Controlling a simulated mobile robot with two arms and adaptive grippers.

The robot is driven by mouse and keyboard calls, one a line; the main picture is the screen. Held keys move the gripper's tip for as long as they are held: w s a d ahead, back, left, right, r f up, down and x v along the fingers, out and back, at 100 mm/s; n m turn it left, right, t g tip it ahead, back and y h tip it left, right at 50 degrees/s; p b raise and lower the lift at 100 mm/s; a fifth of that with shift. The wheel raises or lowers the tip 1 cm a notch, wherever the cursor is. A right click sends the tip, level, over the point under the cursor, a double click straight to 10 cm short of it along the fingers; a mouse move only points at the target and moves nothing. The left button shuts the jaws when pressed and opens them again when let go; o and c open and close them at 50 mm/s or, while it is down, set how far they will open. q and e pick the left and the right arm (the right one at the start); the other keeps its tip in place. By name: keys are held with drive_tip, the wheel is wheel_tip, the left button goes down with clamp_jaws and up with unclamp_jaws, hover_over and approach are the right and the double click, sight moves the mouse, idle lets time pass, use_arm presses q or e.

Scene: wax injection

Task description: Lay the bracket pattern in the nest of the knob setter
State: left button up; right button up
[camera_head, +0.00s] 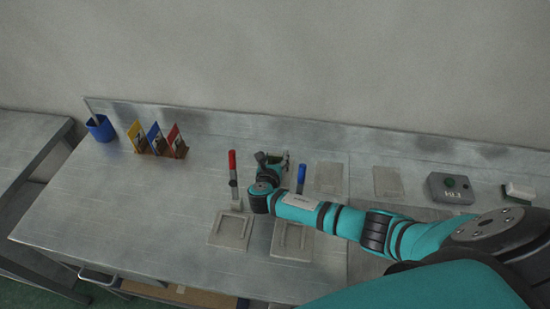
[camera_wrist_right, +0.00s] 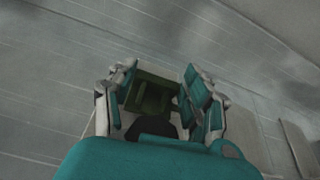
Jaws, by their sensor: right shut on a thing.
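My right gripper (camera_head: 273,160) is above the back part of the metal bench, between a red-handled lever and a blue-handled lever. It is shut on a dark green piece, which I take for the bracket pattern (camera_wrist_right: 153,94); in the right wrist view it sits between the two fingers (camera_wrist_right: 160,88). Its lower part is hidden by the gripper body. The red-handled lever (camera_head: 232,167) and the blue-handled lever (camera_head: 301,178) each stand behind a flat grey plate. I cannot tell which of these is the knob setter, and no nest shows clearly. My left gripper is not in view.
The left grey plate (camera_head: 231,230) and right plate (camera_head: 293,241) lie near the front. Yellow, blue and red card holders (camera_head: 157,143) and a blue cup (camera_head: 100,128) stand at left. A grey button box (camera_head: 451,188) stands at right.

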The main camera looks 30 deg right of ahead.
drive_tip(key=o, duration=1.3)
drive_tip(key=shift+c, duration=0.2)
drive_tip(key=shift+s+a, duration=0.1)
drive_tip(key=shift+s, duration=0.05)
drive_tip(key=v, duration=1.1)
drive_tip(key=shift+s+a, duration=0.2)
drive_tip(key=shift+s, duration=0.05)
